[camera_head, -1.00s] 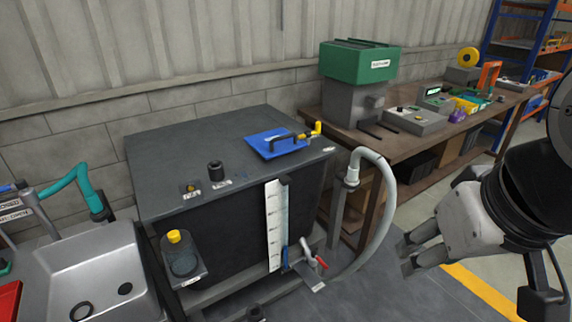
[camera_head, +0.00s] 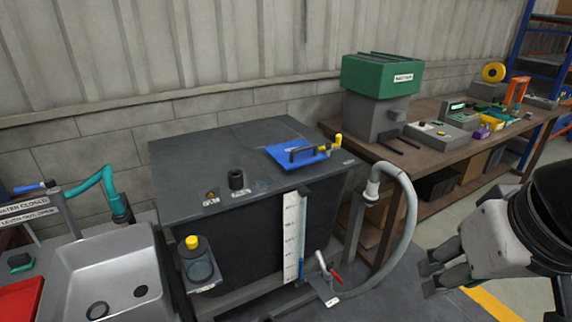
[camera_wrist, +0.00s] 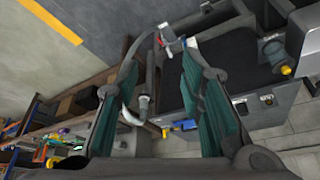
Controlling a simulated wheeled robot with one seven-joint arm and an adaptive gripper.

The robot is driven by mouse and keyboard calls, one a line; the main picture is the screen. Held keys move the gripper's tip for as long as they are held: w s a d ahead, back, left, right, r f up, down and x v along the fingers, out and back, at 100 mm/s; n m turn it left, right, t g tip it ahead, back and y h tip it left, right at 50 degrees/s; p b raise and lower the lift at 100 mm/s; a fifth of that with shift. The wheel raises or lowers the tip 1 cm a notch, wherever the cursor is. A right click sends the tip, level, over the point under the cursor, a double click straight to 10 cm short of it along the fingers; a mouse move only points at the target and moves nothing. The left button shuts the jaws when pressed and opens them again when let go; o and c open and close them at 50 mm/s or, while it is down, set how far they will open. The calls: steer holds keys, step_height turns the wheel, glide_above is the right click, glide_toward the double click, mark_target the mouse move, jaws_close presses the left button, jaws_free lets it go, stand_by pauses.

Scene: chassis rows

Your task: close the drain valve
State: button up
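The drain valve (camera_head: 322,268) sits low at the front right corner of the dark tank (camera_head: 215,148). Its red lever (camera_head: 336,280) slants beside a pale body, with a small label below. In the wrist view the red lever (camera_wrist: 163,26) shows small at the top, beyond the fingertips. My gripper (camera_head: 430,277) is to the right of the valve in the head view, apart from it. In the wrist view my gripper (camera_wrist: 163,48) has its two green-padded fingers spread, with nothing held between them. The lever's exact angle to the pipe is hard to tell.
A white level scale (camera_head: 290,240) stands left of the valve. A workbench (camera_head: 415,190) lies behind. A sink (camera_head: 110,270) is at left. Floor right of the hose looks clear.

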steer(key=w+a+f+m+g+y+b, duration=0.1)
steer(key=w+f+m+g+y+b, duration=0.55)
steer(key=w+f+m+b, duration=1.65)
steer(key=w+d+f+m+t+y, duration=0.25)
steer(key=w+f, duration=0.55)
steer(key=f, duration=0.4)
steer(key=w+d+f+m+t+y, duration=0.1)
steer(key=w+d+f+t+y, duration=0.2)
steer(key=w+f, duration=0.7)
steer(key=m+t+b, duration=0.7)
steer(key=m+b, duration=0.3)
steer(key=m, duration=0.1)
glide_toward(338, 276)
steer(key=x, duration=1)
steer(key=shift+f, duration=0.4)
jaws_close()
